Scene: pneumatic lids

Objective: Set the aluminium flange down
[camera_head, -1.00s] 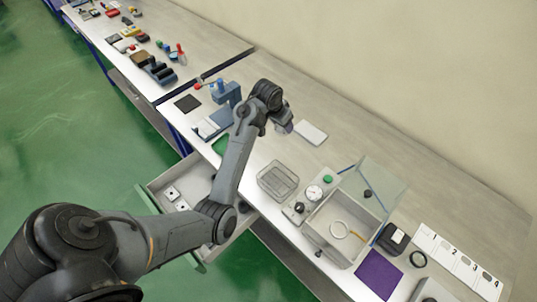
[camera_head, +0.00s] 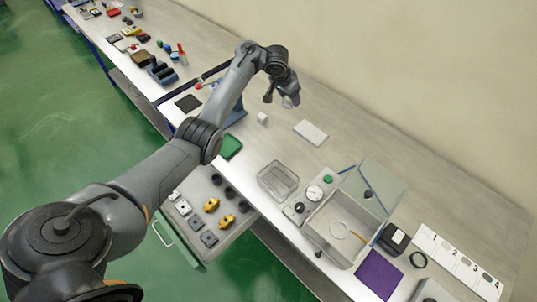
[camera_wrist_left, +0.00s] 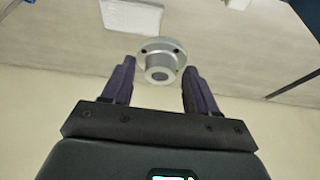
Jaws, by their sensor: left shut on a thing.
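My left gripper (camera_head: 281,97) is over the back part of the bench, towards the wall. In the left wrist view its two dark fingers (camera_wrist_left: 158,82) are shut on the aluminium flange (camera_wrist_left: 160,57), a round silver disc with bolt holes and a central hub. The flange also shows in the head view as a small silver piece (camera_head: 291,101) at the fingertips. It appears held above the bench top. A white rectangular plate (camera_head: 311,132) lies on the bench, to the right of and nearer than the gripper. My right gripper is not in view.
A small white block (camera_head: 262,118) stands near the gripper. A clear tray (camera_head: 278,181), a box with a gauge (camera_head: 331,228) and a raised clear lid (camera_head: 372,187) stand to the right. An open drawer (camera_head: 236,236) holds yellow and grey parts. Bench along the wall is largely clear.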

